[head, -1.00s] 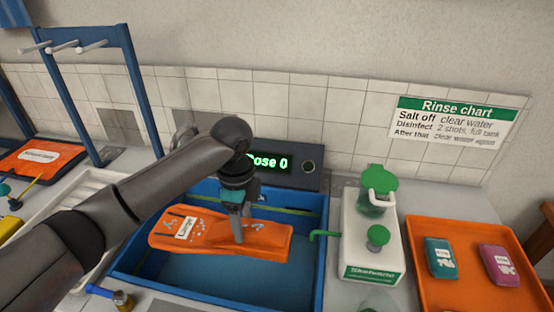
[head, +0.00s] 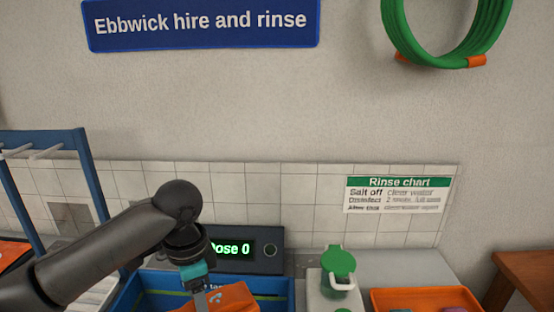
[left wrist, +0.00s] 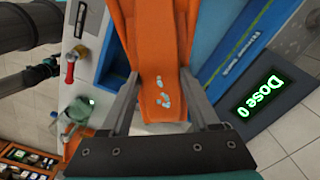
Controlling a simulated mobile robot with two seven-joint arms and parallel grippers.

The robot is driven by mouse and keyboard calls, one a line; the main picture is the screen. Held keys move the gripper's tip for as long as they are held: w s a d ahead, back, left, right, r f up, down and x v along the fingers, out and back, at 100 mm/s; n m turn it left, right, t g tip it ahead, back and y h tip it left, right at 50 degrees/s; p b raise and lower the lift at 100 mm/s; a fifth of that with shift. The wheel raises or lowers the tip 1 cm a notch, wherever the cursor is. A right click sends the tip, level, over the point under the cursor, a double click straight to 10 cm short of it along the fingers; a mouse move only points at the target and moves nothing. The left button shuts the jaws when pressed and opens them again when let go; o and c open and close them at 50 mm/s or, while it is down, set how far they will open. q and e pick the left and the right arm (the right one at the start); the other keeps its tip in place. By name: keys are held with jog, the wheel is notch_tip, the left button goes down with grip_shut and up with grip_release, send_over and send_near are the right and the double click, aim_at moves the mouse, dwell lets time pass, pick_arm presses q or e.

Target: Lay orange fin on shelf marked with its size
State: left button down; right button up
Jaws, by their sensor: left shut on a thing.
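My left gripper (head: 200,290) is over the blue rinse tank (head: 140,290). It is shut on the orange fin (head: 232,298), of which only the upper part shows at the bottom edge of the head view. In the left wrist view the orange fin (left wrist: 158,55) runs away from between the fingers of my left gripper (left wrist: 160,115), with pale marks near its held end. The fin's size label is out of view now. No size-marked shelf shows in either view. My right gripper is not in view.
A dose display (head: 240,250) reading "Dose 0" stands behind the tank. A green-lidded dispenser (head: 338,262) and an orange tray (head: 430,298) are to the right. A blue rack (head: 85,180) with pegs is at left. A rinse chart (head: 398,194) hangs on the wall.

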pick_arm(q)
jog(key=s+n+b, duration=0.1)
jog(key=n, duration=0.1)
jog(key=s+n, duration=0.1)
jog(key=n, duration=0.1)
jog(key=shift+s+a+r+n+b, duration=0.15)
jog(key=shift+s+r+n+b, duration=0.25)
jog(key=s+n, duration=0.1)
jog(key=n, duration=0.1)
jog(key=s+n+b, duration=0.2)
jog(key=s+n, duration=0.1)
jog(key=shift+s+a+r+n, duration=0.1)
jog(key=shift+a+r+n, duration=0.05)
jog(key=shift+a+n, duration=0.15)
jog(key=shift+s+a+n, duration=0.15)
jog(key=shift+s+n, duration=0.45)
jog(key=shift+n, duration=0.2)
jog(key=shift+r, duration=0.1)
jog(key=shift+s, duration=0.1)
